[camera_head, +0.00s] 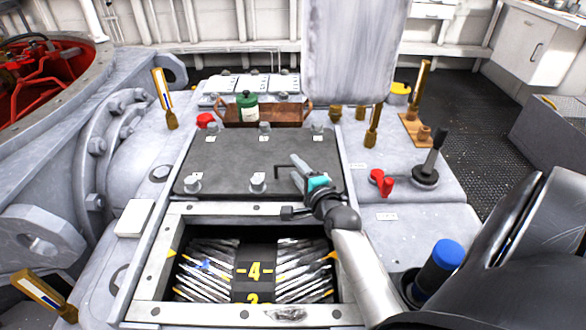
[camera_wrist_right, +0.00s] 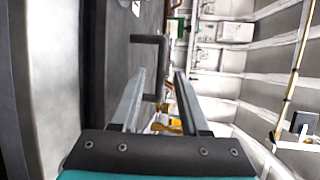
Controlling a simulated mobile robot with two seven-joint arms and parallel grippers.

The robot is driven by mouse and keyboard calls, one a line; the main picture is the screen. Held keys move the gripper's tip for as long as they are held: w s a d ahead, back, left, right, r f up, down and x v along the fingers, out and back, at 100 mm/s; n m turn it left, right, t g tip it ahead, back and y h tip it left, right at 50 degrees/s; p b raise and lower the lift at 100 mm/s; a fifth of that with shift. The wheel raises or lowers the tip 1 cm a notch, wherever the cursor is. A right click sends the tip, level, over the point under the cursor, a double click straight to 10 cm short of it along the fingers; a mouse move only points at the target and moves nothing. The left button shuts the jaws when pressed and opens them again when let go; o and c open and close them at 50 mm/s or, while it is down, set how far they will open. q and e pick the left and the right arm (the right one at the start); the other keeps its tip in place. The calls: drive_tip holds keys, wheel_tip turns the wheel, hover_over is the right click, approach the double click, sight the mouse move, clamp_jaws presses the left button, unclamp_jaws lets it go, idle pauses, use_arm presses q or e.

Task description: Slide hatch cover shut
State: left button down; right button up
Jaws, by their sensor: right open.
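The hatch cover (camera_head: 240,158) is a dark grey flat plate with several bolts, set in a pale frame. It lies on the far side of an open hatch (camera_head: 254,262), which shows ribbed metal parts and a yellow "4". A black bar handle (camera_head: 284,168) stands on the cover's right part. My right gripper (camera_head: 302,172) is open over the cover's right side, close to the handle. In the right wrist view, the handle (camera_wrist_right: 162,52) shows between the open fingers (camera_wrist_right: 160,78). I cannot tell whether they touch it. My left gripper is not in view.
A green bottle (camera_head: 247,106) stands in a copper-coloured tray (camera_head: 283,116) behind the cover. A red switch (camera_head: 381,183) and a black lever (camera_head: 430,160) sit to the right. Brass-coloured levers (camera_head: 163,98) stand around the deck. A blue-capped cylinder (camera_head: 447,254) is near my right arm.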

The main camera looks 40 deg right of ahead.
drive_tip(key=shift+b+x, duration=0.35)
drive_tip(key=shift+x, duration=0.95)
clamp_jaws()
idle(0.6)
